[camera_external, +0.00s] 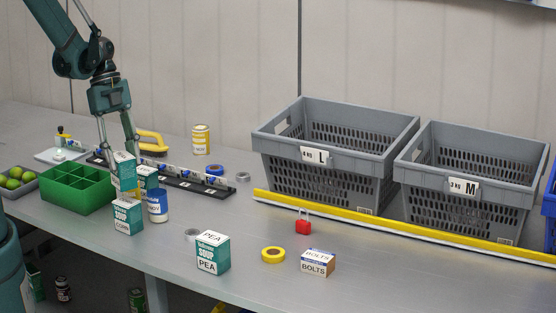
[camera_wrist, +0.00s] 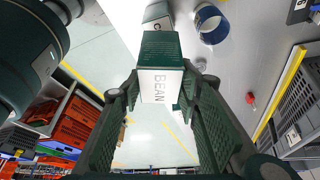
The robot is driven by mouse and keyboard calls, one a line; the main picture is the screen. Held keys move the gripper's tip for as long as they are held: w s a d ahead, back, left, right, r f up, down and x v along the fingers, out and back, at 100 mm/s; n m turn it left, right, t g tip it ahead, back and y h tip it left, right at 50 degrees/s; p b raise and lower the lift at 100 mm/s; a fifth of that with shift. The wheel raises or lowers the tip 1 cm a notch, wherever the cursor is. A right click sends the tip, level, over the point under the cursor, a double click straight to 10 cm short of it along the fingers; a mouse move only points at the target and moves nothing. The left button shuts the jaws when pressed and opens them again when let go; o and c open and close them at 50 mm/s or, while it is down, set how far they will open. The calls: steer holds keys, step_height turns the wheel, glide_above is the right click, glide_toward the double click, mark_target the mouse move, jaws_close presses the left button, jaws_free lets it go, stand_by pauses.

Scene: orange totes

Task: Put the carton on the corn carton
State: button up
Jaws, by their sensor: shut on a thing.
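My gripper (camera_external: 120,156) points down at the left of the bench, shut on a green and white soup carton (camera_external: 123,171). In the wrist view the held carton (camera_wrist: 162,85) reads BEAN and sits between both fingers of my gripper (camera_wrist: 160,78). The corn carton (camera_external: 127,217) stands upright on the bench, just below the held carton in the external view. In the wrist view part of a carton marked C (camera_wrist: 157,17) shows past the held one. I cannot tell whether the held carton touches the corn carton.
A blue can (camera_external: 157,206) stands right of the corn carton, and another green-white carton (camera_external: 147,178) is close behind. A green divided tray (camera_external: 77,203) is at left. A pea carton (camera_external: 213,253), yellow tape (camera_external: 273,255) and bolts box (camera_external: 318,263) lie right. Grey totes (camera_external: 335,112) stand behind.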

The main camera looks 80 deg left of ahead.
mark_target(123, 171)
steer(key=shift+f, duration=2.1)
steer(key=shift+f, duration=0.15)
steer(key=o, duration=1.1)
steer(key=shift+c, duration=0.2)
steer(key=shift+r, duration=0.2)
steer(key=v, duration=1.2)
steer(key=shift+s, duration=0.1)
